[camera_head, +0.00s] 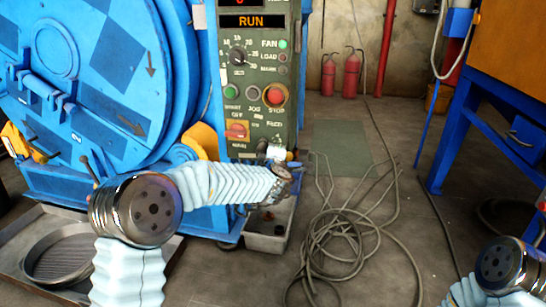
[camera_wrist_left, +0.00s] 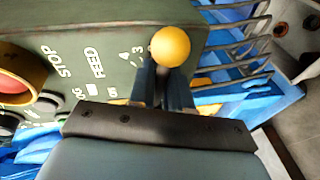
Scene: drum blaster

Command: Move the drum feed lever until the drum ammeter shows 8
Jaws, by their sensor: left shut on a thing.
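The green control panel (camera_head: 262,75) stands beside the blue drum machine and carries the FEED marking low down. In the left wrist view, the feed lever's yellow ball knob (camera_wrist_left: 171,46) sticks up just beyond the fingertips of my left gripper (camera_wrist_left: 163,80). The fingers are shut on the lever below the knob; its shaft is mostly hidden. In the head view my left arm reaches across to the panel's lower end. A red digit (camera_head: 240,2) is cut off at the top edge, so no ammeter reading can be made out. My right gripper is out of view.
The panel shows an orange RUN display (camera_head: 251,21), a lit green FAN lamp (camera_head: 283,44) and a red STOP button (camera_head: 274,95). A coiled cable (camera_head: 345,230) lies on the floor. A grey bin (camera_head: 270,232) sits below the panel. Fire extinguishers (camera_head: 351,75) stand at the back.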

